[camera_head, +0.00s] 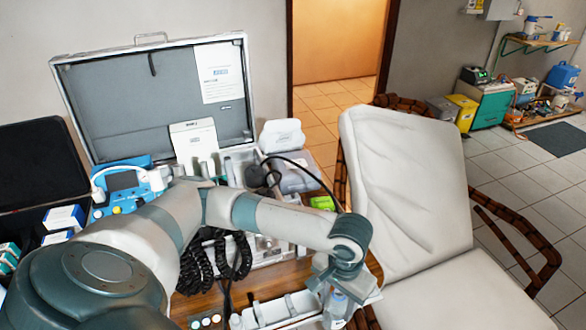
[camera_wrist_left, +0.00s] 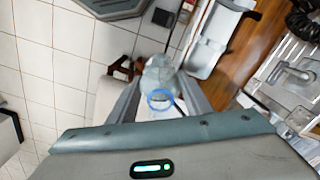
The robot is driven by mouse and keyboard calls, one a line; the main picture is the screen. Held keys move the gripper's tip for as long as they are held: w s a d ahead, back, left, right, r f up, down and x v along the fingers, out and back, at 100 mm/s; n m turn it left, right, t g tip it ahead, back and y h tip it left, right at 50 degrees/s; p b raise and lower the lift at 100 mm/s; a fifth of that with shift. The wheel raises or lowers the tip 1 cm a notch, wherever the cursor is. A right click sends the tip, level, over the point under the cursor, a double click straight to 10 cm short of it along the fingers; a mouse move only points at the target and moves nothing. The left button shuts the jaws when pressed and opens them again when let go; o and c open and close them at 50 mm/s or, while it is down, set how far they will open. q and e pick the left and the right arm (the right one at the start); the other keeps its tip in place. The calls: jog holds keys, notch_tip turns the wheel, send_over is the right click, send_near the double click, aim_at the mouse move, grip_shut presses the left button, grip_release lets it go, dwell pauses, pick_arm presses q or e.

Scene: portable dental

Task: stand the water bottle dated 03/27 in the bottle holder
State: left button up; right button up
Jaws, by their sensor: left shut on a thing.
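My left gripper (camera_head: 338,284) hangs over the front right edge of the wooden table. It is shut on a clear water bottle (camera_head: 336,306), whose lower part shows below the jaws. In the left wrist view the bottle (camera_wrist_left: 158,72), with a blue ring, sits between the two fingers of my left gripper (camera_wrist_left: 162,85). I cannot read a date on it. A white tray (camera_head: 262,312) lies just left of the bottle and also shows in the left wrist view (camera_wrist_left: 207,62). I cannot make out the bottle holder for certain. My right gripper is not in view.
An open grey case (camera_head: 120,108) stands at the back of the table. A blue device (camera_head: 122,183) and black coiled cables (camera_head: 197,262) are behind and under my left arm. A white reclining chair (camera_head: 410,190) is close on the right. Tiled floor lies beyond.

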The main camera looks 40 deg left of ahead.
pick_arm(q)
jog(key=w+a+r+n+p, duration=0.25)
jog(key=w+a+r, duration=0.25)
jog(key=w+a, duration=0.7)
jog(key=w+a+r+n+p, duration=0.25)
jog(key=w+a+r, duration=0.35)
jog(key=w+a, duration=0.6)
jog(key=a+f+b, duration=0.2)
jog(key=a+f, duration=0.2)
jog(key=a, duration=0.7)
jog(key=shift+s+a, duration=0.15)
jog(key=shift+a, duration=0.05)
jog(key=shift+f, duration=0.2)
notch_tip(320, 180, down, 3)
jog(key=b, duration=0.4)
jog(key=shift+f, duration=0.1)
jog(key=shift+d+f+p, duration=0.1)
jog(key=shift+f+p, duration=0.2)
